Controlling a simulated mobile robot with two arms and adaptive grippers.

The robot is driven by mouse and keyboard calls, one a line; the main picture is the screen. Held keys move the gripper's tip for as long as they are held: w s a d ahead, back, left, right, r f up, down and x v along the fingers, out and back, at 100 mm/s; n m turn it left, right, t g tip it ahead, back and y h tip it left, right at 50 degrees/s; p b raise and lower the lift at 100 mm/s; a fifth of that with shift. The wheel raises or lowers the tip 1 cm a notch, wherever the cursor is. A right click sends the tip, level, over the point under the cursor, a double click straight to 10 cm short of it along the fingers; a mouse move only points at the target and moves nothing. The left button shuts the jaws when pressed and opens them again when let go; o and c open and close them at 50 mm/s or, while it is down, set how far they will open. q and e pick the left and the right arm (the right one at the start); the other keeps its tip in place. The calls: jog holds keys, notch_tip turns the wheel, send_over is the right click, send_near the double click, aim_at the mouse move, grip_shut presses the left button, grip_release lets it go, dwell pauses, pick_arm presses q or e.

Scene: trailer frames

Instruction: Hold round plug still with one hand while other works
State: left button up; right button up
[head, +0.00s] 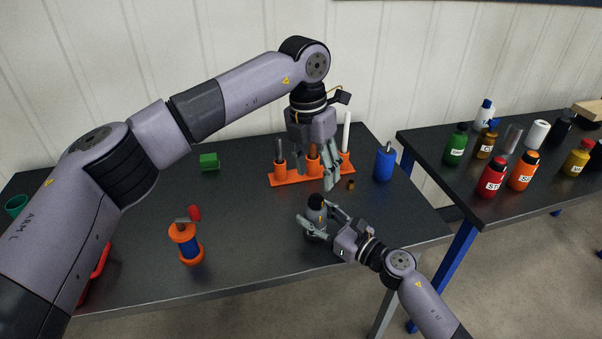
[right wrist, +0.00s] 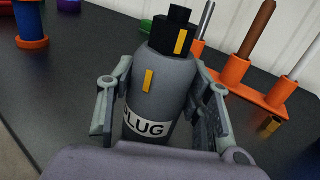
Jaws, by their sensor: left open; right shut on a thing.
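The round plug (head: 316,216) is a grey cylinder with a black stepped top and yellow marks. It stands upright near the front right of the dark table. In the right wrist view the plug (right wrist: 160,85) shows a white label reading PLUG. My right gripper (head: 317,224) is shut on the plug, one finger on each side of its body. My left gripper (head: 329,182) is open and empty, pointing down. It appears behind and above the plug, in front of the orange rack (head: 285,179), and hides part of that rack.
The orange rack holds upright rods. A small brass piece (head: 351,185) and a blue bottle (head: 384,164) are right of it. An orange-and-blue spool (head: 186,245) stands front left, a green block (head: 209,161) further back. A second table (head: 455,186) with several bottles is at right.

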aim_at(314, 196)
pick_arm(q)
jog(key=s+a+r+m+t+h, duration=0.2)
jog(key=a+m, duration=0.2)
pick_arm(e)
jog(key=shift+a, duration=0.1)
pick_arm(q)
jog(key=x, duration=1.1)
jog(key=shift+w+d+f, duration=0.1)
jog(key=shift+w+d, duration=0.15)
jog(key=shift+w, duration=0.2)
